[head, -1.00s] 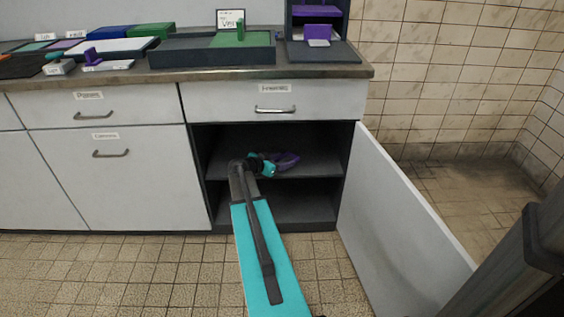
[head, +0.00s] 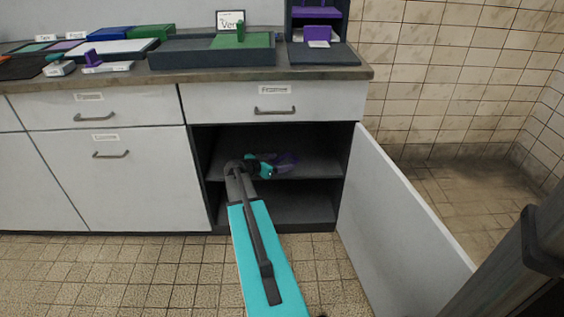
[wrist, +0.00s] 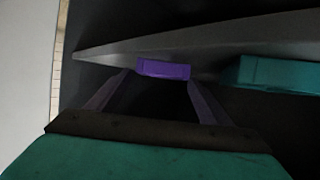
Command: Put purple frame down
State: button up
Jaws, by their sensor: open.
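My gripper (head: 287,161) reaches into the open cupboard under the counter, at the middle shelf. In the wrist view its two dark purple fingers (wrist: 158,80) stand apart. A small bright purple piece (wrist: 163,69), which looks like the purple frame, shows between and just beyond the fingertips, by the grey shelf (wrist: 230,37). I cannot tell whether a finger touches it. In the head view the frame cannot be told apart from my purple fingers. A teal block (wrist: 275,73) lies to the right of the purple piece in the wrist view.
The cupboard door (head: 405,220) stands open to the right. The lower compartment (head: 300,205) looks empty. A closed drawer (head: 275,100) is above the opening. On the counter (head: 130,77) are trays, a green block with a handle (head: 241,40), and a purple-and-dark stand (head: 318,35).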

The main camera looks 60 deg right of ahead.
jog(key=p+v, duration=0.1)
jog(key=v, duration=0.9)
jog(key=shift+a+p, duration=0.25)
jog(key=shift+p, duration=0.1)
jog(key=shift+r, duration=0.15)
